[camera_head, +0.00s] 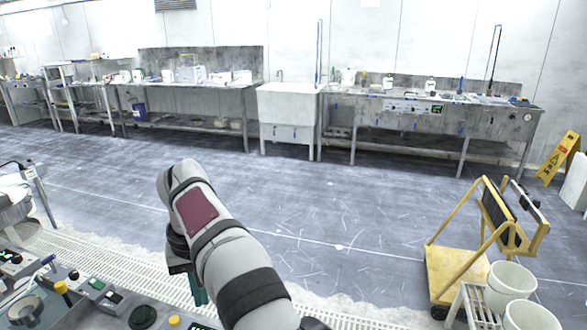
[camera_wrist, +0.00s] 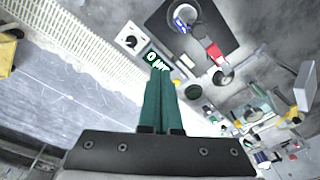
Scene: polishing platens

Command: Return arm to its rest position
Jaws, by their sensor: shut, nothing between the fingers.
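My gripper (camera_wrist: 162,82) shows in the wrist view as two green fingers pressed together, with nothing between them. It points over the work surface, with its tips in front of a panel with a green display (camera_wrist: 152,58). In the head view my arm rises from the bottom centre and bends down at the wrist.
A control bench with knobs (camera_head: 95,284) lies at lower left. A yellow cart (camera_head: 455,270) and white buckets (camera_head: 510,280) stand at right, near a yellow wet-floor sign (camera_head: 557,158). Benches and a sink (camera_head: 288,104) line the back wall. The middle floor is clear.

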